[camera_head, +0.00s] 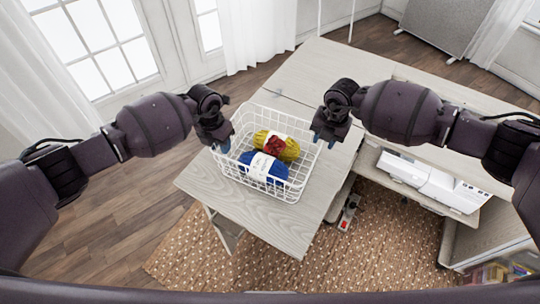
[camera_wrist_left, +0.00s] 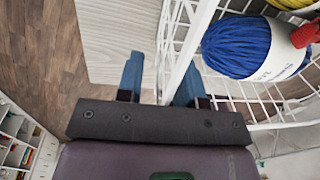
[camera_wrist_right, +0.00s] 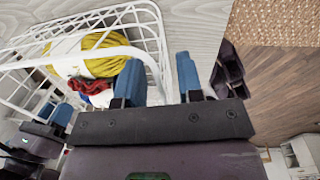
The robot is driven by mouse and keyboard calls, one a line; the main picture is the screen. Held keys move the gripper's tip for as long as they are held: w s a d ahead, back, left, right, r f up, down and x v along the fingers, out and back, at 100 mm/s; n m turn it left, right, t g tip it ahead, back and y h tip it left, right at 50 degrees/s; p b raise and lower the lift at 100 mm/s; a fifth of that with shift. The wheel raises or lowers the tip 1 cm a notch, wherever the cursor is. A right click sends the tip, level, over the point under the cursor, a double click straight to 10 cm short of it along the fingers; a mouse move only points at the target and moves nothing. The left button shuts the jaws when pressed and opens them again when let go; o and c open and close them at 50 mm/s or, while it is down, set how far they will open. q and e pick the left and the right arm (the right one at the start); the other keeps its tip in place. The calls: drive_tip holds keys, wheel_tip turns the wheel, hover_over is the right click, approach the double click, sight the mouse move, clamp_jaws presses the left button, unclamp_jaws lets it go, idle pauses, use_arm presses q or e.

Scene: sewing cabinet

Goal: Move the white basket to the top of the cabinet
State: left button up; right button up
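The white wire basket (camera_head: 289,192) stands upright on the near part of the pale wooden cabinet top (camera_head: 245,213). Contact with the wires is unclear.
A patterned rug (camera_head: 375,250) lies in front. The wooden surface behind the basket is clear. A window and curtains are at the back left.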

use_arm(q)
clamp_jaws()
use_arm(e)
clamp_jaws()
use_arm(q)
drive_tip(key=shift+r, duration=0.1)
use_arm(e)
drive_tip(key=shift+r, duration=0.15)
